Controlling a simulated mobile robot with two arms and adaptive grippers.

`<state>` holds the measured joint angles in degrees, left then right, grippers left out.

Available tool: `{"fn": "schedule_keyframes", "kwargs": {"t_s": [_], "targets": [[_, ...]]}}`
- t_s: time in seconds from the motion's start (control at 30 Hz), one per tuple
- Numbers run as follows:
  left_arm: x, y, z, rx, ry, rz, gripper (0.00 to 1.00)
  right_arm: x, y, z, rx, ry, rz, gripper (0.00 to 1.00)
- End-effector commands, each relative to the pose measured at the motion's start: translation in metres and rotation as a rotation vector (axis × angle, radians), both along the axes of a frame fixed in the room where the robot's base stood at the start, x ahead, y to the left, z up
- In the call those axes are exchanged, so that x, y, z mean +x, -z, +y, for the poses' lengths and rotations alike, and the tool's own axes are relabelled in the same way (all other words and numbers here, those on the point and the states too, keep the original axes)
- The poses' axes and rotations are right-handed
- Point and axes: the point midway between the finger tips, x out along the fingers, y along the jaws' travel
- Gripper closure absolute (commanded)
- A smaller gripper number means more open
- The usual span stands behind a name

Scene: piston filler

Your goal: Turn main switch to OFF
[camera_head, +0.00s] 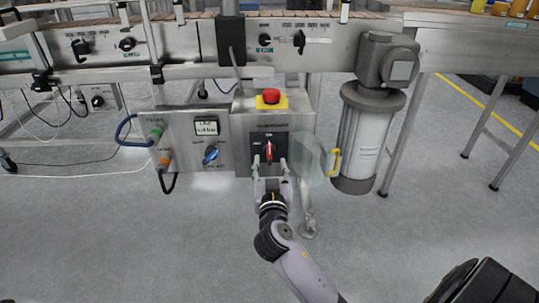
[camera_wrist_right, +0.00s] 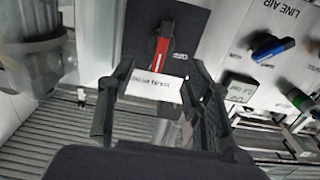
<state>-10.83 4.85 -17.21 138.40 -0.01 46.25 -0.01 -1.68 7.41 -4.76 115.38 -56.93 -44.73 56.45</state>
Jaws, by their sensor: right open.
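The main switch (camera_head: 269,150) is a red handle on a black plate, on the front of a grey control box. Its handle stands upright, close to the small ON mark above it. In the right wrist view the red handle (camera_wrist_right: 162,45) sits on its black plate just beyond the fingertips, with a white label in front of it. My right gripper (camera_head: 270,162) is open at the switch's lower end, one finger on each side; it also shows in the wrist view (camera_wrist_right: 160,78). I cannot tell whether the fingers touch the handle. My left gripper is not in view.
A red emergency button (camera_head: 271,96) on a yellow base sits above the switch. A blue knob (camera_head: 210,155) is on the panel to the left. A clear cover (camera_head: 309,158) and a yellow padlock (camera_head: 335,162) are close on the right, before a motor cylinder (camera_head: 362,140).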

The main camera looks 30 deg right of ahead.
Motion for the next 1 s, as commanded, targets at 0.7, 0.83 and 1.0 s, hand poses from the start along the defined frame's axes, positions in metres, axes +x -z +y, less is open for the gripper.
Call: {"fn": "schedule_keyframes", "kwargs": {"t_s": [0.7, 0.83, 1.0], "targets": [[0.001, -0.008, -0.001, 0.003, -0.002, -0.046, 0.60, 0.053, 0.000, -0.033, 0.001, 0.001, 0.001, 0.54], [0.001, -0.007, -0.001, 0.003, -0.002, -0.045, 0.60, 0.053, 0.000, -0.033, 0.001, 0.001, 0.001, 0.60], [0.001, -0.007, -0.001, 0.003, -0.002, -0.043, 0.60, 0.053, 0.000, -0.033, 0.001, 0.001, 0.001, 0.71]]}}
